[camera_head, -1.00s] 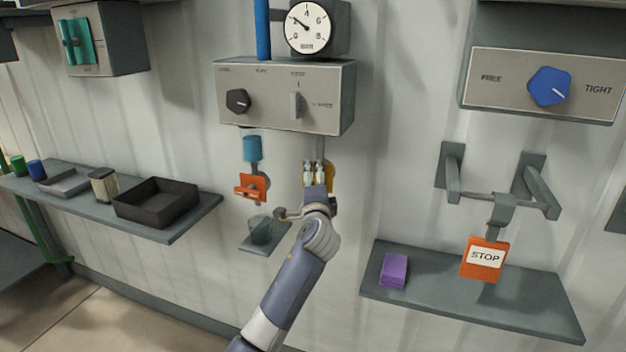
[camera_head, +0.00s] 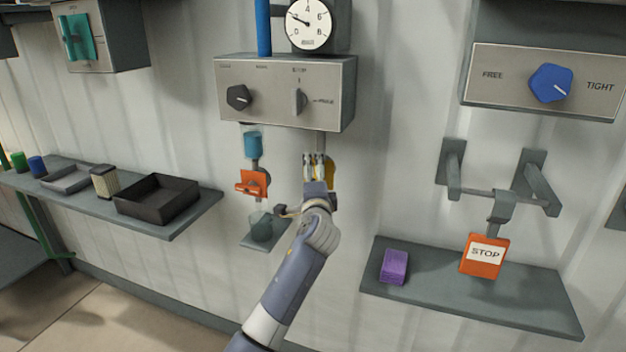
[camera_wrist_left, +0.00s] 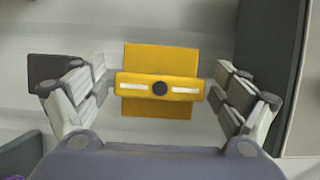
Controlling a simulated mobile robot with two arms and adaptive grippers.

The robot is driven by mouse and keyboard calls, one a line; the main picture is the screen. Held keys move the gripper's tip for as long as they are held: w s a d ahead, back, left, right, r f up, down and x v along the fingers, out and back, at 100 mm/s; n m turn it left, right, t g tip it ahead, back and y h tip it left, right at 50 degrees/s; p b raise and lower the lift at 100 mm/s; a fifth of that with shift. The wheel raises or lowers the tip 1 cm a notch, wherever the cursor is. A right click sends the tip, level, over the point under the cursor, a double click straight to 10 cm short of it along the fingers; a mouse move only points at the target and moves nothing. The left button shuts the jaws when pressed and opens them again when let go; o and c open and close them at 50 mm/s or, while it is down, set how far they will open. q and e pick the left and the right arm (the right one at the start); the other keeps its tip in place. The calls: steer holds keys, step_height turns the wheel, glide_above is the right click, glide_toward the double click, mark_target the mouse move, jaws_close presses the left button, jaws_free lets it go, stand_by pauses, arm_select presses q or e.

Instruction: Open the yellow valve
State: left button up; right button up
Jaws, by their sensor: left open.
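The yellow valve (camera_wrist_left: 160,54) is a yellow plate with a raised crosswise handle (camera_wrist_left: 160,88), which has white marks and a dark centre. In the left wrist view the handle lies level between the two fingers of my left gripper (camera_wrist_left: 160,90). The gripper is open, with a gap on each side of the handle. In the head view my left gripper (camera_head: 314,168) is in front of the yellow valve (camera_head: 330,172) and hides most of it. My right gripper is not in view.
A grey control box (camera_head: 288,95) is above the valve. An orange valve (camera_head: 252,183) is to its left, over a small shelf with a clear cup (camera_head: 261,226).

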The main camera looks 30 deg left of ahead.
arm_select(q)
steer(key=shift+s, duration=0.1)
steer(key=v, duration=1.2)
steer(key=d+f+g+h, duration=0.2)
steer(key=d+f+h, duration=0.1)
steer(key=f, duration=1.4)
steer(key=d+f+g+h, duration=0.2)
steer(key=d+f+h, duration=0.15)
steer(key=f, duration=1.45)
steer(key=s+d+f+n+g+h, duration=0.1)
steer(key=s+d+f+g, duration=0.1)
steer(key=s+f, duration=0.65)
steer(key=s+d+f+n+g+h, duration=0.15)
steer(key=s+f, duration=0.45)
steer(key=f, duration=0.6)
steer(key=s+d+f+n+g, duration=0.1)
steer(key=s+f, duration=0.4)
steer(key=s, duration=0.7)
steer(key=s+f+n+g+h, duration=0.1)
steer(key=s+f, duration=0.5)
steer(key=s, duration=0.7)
steer(key=s+d+f+n+g, duration=0.1)
steer(key=s+f+n+g, duration=0.2)
steer(key=s, duration=0.9)
step_height(320, 180, down, 3)
steer(key=shift+s+d+f+n+g+h, duration=0.25)
steer(key=shift+d+n+g+h, duration=0.1)
steer(key=shift+g, duration=0.2)
